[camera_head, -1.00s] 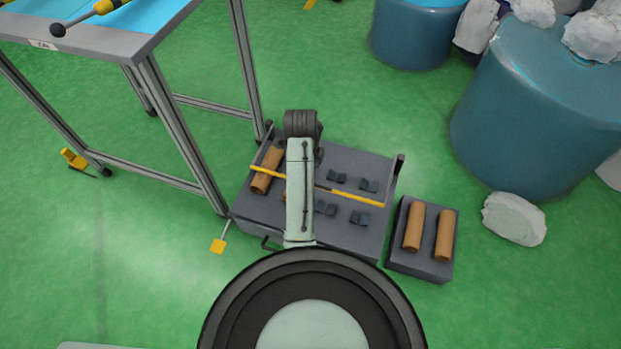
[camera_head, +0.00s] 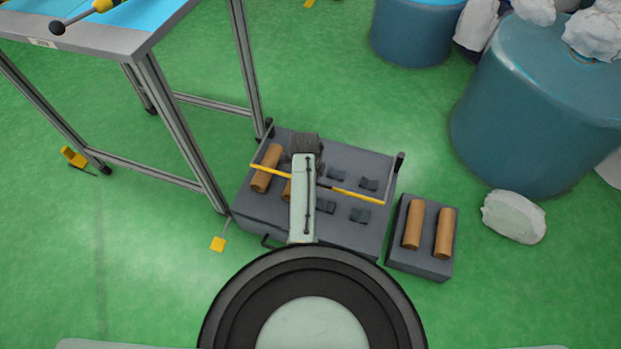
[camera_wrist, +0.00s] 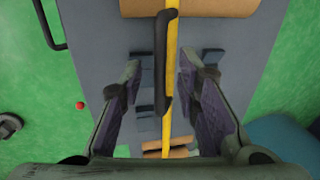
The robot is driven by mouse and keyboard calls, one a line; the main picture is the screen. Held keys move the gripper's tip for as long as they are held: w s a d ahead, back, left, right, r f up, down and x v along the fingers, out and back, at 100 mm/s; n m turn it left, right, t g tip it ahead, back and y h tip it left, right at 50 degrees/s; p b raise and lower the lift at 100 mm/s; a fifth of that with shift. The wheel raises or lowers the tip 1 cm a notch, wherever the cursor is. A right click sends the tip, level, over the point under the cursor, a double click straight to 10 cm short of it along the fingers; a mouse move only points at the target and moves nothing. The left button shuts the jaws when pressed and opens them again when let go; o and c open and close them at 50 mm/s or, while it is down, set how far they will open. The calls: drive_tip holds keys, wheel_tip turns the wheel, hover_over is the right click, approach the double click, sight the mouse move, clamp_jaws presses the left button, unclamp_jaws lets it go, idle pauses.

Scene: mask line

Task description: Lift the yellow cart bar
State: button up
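The yellow cart bar (camera_head: 345,193) runs across the grey cart (camera_head: 375,235), joined to short dark uprights at its ends. My arm hides its middle in the head view. In the wrist view the yellow bar (camera_wrist: 173,60) runs up the picture, with a black grip (camera_wrist: 161,60) on it. My gripper (camera_wrist: 160,72) is open, with one finger on either side of the bar in that view. I see gaps on both sides, so neither finger appears to touch it. The head view does not show the fingers.
Brown rolls (camera_head: 267,168) lie on the cart's left part, beside dark holder blocks (camera_head: 369,184). A smaller grey block (camera_head: 418,262) with two brown rolls stands right of the cart. A metal-framed table (camera_head: 180,130) stands close on the left, and blue barrels (camera_head: 540,120) at upper right.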

drive_tip(key=shift+c, duration=0.5)
clamp_jaws()
